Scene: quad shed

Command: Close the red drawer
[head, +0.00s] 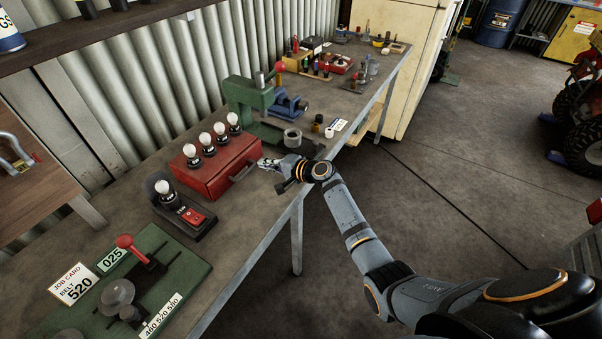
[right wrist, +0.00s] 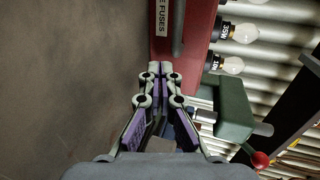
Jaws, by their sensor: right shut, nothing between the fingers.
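The red drawer unit (head: 208,172) sits on the workbench with several bulbs on its top. Its front faces right, with a bar handle (head: 243,172) low on it. How far the drawer stands out is hard to tell. In the right wrist view the red front (right wrist: 199,32) shows at the top, with a grey handle (right wrist: 178,28) and a white fuses label (right wrist: 161,18). My right gripper (head: 268,163) is shut and empty, its fingertips (right wrist: 160,70) close to the front, near the handle's far end. I cannot tell if they touch. My left gripper is not in view.
A green press (head: 245,98) stands just beyond the drawer unit. A black device with a red switch (head: 193,216) and a green board (head: 185,262) are nearer. Small parts (head: 292,138) lie beyond the gripper. The bench edge (head: 262,238) runs right of the drawer, with open floor beyond.

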